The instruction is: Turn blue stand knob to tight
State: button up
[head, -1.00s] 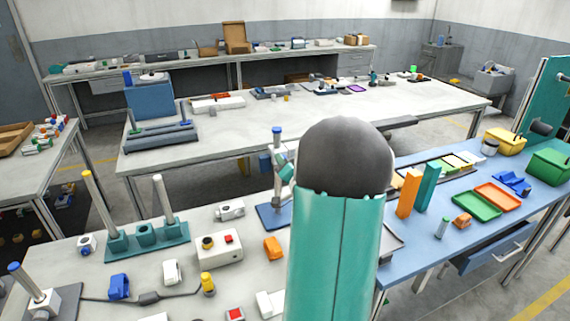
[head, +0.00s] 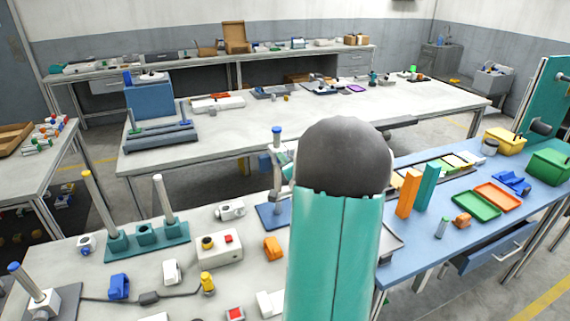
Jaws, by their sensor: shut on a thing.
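The blue stand has a flat blue base (head: 268,216) and an upright grey post with a blue cap (head: 277,130). It stands at the right end of the near white bench, just left of my arm. Part of my gripper (head: 284,160), white and teal, shows against the post at mid-height. It is shut at the stand's knob. The knob itself and the fingertips are mostly hidden by my large teal and grey arm link, so the knob's angle cannot be read.
A teal base with posts (head: 147,240), a white control box (head: 218,247) and an orange block (head: 273,248) stand left of the arm. Orange and teal uprights (head: 409,193) stand on the blue bench at right. A second blue-capped post (head: 36,288) stands front left.

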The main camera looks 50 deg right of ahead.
jog(key=o, duration=1)
jog(key=shift+s, duration=0.1)
jog(key=v, duration=1.3)
jog(key=shift+s+a, duration=0.2)
jog(key=shift+s, duration=0.05)
